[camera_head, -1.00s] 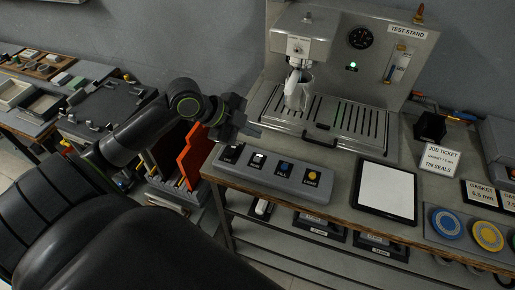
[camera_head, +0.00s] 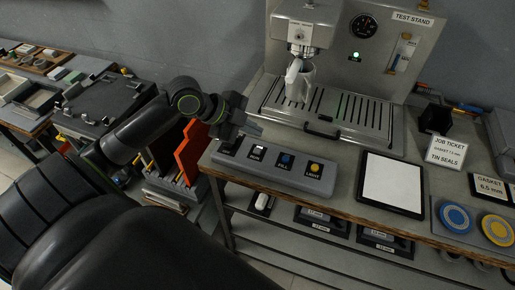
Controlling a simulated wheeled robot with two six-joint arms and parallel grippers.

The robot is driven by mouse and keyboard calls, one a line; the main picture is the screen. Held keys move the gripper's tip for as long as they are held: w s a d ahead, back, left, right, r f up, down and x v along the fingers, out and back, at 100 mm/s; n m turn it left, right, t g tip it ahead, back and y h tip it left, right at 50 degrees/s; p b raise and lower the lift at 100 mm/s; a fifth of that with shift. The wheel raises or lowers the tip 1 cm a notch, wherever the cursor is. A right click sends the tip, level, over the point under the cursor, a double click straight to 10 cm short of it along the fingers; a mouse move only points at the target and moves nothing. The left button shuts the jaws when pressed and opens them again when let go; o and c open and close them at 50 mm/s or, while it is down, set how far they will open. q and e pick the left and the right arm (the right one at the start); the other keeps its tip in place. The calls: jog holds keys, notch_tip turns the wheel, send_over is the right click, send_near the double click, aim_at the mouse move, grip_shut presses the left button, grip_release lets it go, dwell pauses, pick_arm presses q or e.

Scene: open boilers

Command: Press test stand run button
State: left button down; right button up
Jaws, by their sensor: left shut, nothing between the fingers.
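The panel has a white button (camera_head: 257,150), a blue button (camera_head: 285,160) labelled FILL and a yellow button (camera_head: 314,167) labelled LIGHT. The label by the white button is too small to read surely. My left gripper (camera_head: 240,133) is shut and empty at the panel's left end, partly covering the leftmost button. I cannot tell whether it touches. My right gripper is not in view.
A white jug (camera_head: 298,82) stands under the spout on the slotted drip tray (camera_head: 345,138). A black-framed tablet (camera_head: 390,185) lies right of the panel. Gasket discs and a job ticket card (camera_head: 447,150) are further right. Orange boards (camera_head: 193,152) stand left of the bench.

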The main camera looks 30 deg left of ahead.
aim_at(258, 151)
pick_arm(q)
notch_tip(258, 151, down, 4)
jog(key=b, duration=0.2)
jog(key=shift+f+b, duration=0.25)
jog(key=shift+b, duration=0.1)
dwell(1.6)
jog(key=shift+f+b, duration=0.35)
jog(key=shift+f+b, duration=0.4)
jog(key=shift+f, duration=0.05)
dwell(0.6)
jog(key=shift+r, duration=0.15)
jog(key=shift+r+p, duration=0.75)
